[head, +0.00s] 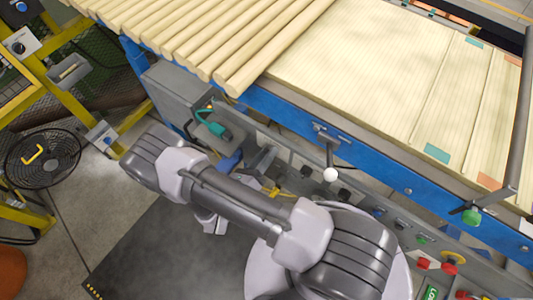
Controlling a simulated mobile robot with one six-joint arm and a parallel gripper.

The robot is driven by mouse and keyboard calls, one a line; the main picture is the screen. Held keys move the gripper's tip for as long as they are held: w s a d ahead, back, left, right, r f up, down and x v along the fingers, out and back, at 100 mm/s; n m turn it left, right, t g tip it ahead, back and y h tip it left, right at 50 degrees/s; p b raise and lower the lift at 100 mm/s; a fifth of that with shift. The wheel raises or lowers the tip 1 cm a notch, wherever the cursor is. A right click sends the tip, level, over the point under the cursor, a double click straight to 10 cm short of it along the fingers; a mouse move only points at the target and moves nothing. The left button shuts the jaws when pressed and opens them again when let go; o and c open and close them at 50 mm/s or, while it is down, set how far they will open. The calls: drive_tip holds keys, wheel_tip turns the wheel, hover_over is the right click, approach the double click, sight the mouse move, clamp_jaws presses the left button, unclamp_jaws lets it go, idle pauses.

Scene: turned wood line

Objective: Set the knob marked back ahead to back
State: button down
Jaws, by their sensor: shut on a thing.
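My gripper (262,165) is at the grey control panel (315,186) below the blue rail, partly hidden behind my own arm. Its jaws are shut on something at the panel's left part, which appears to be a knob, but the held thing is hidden. No back or ahead marking can be read, so the knob's setting cannot be told. Several small dark knobs and switches (378,212) sit further right along the panel.
A white-ball lever (330,174) sticks out close to the right of my gripper. A green connector (220,131) hangs at the left. Red buttons (423,263) are at the lower right. Pale wooden rods (190,40) lie above. A black fan (42,160) stands at the left.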

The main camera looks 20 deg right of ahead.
drive_tip(key=c, duration=1)
unclamp_jaws()
drive_tip(key=p+v, duration=0.2)
drive_tip(key=v, duration=1.5)
drive_tip(key=shift+s+a, duration=0.15)
